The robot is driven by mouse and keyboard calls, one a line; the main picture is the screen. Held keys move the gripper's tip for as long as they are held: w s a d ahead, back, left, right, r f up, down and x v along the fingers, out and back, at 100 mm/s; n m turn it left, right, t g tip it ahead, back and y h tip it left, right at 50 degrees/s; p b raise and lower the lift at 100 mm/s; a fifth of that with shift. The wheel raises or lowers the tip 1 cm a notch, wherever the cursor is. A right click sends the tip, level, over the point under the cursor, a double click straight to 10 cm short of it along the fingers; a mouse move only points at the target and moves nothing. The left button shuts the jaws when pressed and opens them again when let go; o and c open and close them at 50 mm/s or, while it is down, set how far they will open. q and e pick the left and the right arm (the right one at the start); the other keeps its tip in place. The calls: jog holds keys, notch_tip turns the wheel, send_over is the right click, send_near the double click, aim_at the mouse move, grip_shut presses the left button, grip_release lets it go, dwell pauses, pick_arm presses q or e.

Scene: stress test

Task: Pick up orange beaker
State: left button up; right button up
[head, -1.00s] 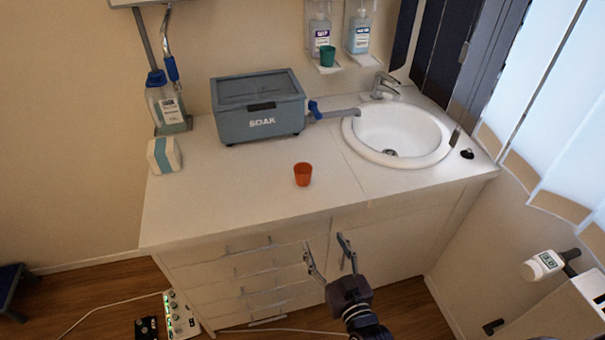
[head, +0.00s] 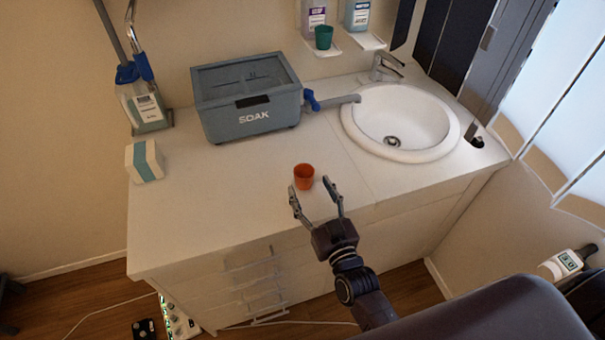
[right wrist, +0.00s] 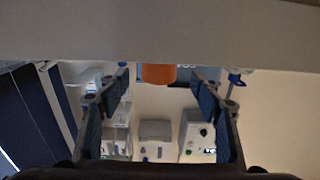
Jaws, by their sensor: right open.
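The orange beaker (head: 304,177) stands upright near the front of the white counter. My right gripper (head: 315,191) is open and empty at the counter's front edge. Its fingers point at the beaker, which is just beyond the fingertips and slightly left of their middle in the head view. In the right wrist view, which looks upside down, the orange beaker (right wrist: 158,74) appears between the two spread fingers (right wrist: 160,88) and is cut off by the pale counter band at the top. My left gripper is not in view.
The grey SOAK box (head: 247,102) stands behind the beaker on the counter (head: 225,195). A white sink (head: 402,118) is at the right, a small white and teal box (head: 144,160) at the left. A green cup (head: 323,38) sits on a wall holder. The counter around the beaker is clear.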

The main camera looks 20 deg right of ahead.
aim_at(307, 181)
jog(key=w+p, duration=0.1)
jog(key=w, duration=0.2)
jog(key=shift+r, duration=0.1)
jog(key=w, duration=0.2)
jog(key=shift+w+p, duration=0.3)
jog(key=shift+w, duration=0.05)
jog(key=shift+a+f, duration=0.1)
jog(key=shift+f, duration=0.1)
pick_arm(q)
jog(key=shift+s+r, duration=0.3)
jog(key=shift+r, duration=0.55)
pick_arm(e)
jog(key=c, duration=1.2)
